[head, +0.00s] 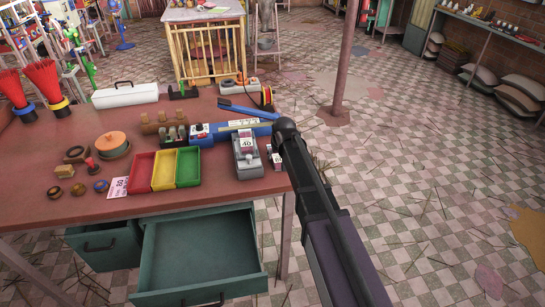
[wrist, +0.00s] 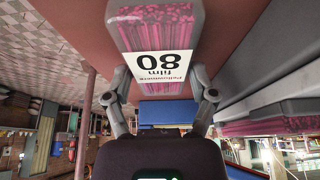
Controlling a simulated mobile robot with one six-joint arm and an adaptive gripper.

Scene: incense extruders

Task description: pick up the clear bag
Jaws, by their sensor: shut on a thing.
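The clear bag (wrist: 155,30) fills the top middle of the wrist view. Pink contents show through it, and it carries a white label reading "80", upside down in the picture. My gripper (wrist: 161,86) has a finger on each side of the bag and is shut on it. Red table surface shows behind the bag. In the head view my arm reaches to the right end of the red table (head: 95,140); my fingers are not clear there. A small pink-labelled item (head: 276,158) shows beside the arm; I cannot tell whether it is the held bag.
A grey item labelled "40" (head: 246,158) stands left of the arm. Close by are a blue extruder (head: 243,125) and red, yellow and green trays (head: 163,170). An open green drawer (head: 205,255) juts out below the table. Tiled floor lies to the right.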

